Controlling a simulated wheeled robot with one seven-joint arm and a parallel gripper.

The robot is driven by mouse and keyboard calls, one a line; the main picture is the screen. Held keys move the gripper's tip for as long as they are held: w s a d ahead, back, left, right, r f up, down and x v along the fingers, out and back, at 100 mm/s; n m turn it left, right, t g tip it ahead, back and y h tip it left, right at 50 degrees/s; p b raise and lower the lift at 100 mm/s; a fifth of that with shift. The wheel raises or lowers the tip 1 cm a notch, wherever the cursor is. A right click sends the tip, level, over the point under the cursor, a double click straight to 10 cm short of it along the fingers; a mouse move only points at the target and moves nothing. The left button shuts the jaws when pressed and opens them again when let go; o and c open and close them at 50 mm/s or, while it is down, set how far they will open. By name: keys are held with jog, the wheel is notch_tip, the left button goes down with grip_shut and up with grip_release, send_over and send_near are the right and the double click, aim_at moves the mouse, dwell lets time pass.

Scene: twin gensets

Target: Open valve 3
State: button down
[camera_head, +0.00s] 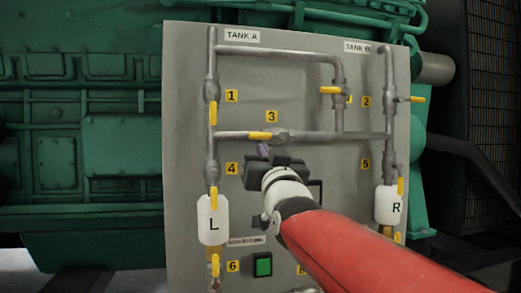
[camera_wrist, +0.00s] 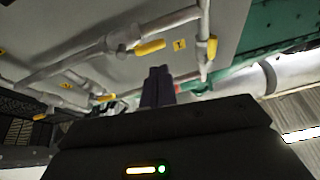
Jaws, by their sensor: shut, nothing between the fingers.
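Valve 3 sits on the middle horizontal pipe of the grey panel. Its yellow handle (camera_head: 262,135) lies along the pipe and points left from the valve body (camera_head: 281,136), under the number 3 label (camera_head: 271,116). My gripper (camera_head: 263,148) is just below this handle, fingers pointing up at the panel. Its dark purple fingers are shut and hold nothing. In the tilted wrist view the shut fingers (camera_wrist: 158,70) stand near a yellow handle (camera_wrist: 150,47), which looks like that of valve 3. I cannot tell whether they touch it.
Valve 1's yellow handle (camera_head: 213,113) is to the left, pointing down along its pipe. Another yellow handle (camera_head: 330,90) is at upper right. The L container (camera_head: 212,220) and R container (camera_head: 388,206) hang on side pipes. A green button (camera_head: 263,265) is below.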

notch_tip(320, 180, up, 4)
jog(key=d+n+t, duration=0.1)
notch_tip(320, 180, up, 5)
jog(key=p, duration=0.4)
send_over(261, 136)
jog(key=s, duration=0.2)
jog(key=shift+f+b, duration=0.3)
jog(key=shift+f, duration=1.95)
jog(key=shift+f+b, duration=0.65)
jog(key=shift+b, duration=0.45)
jog(key=shift+r, duration=0.1)
jog(key=shift+w, duration=0.1)
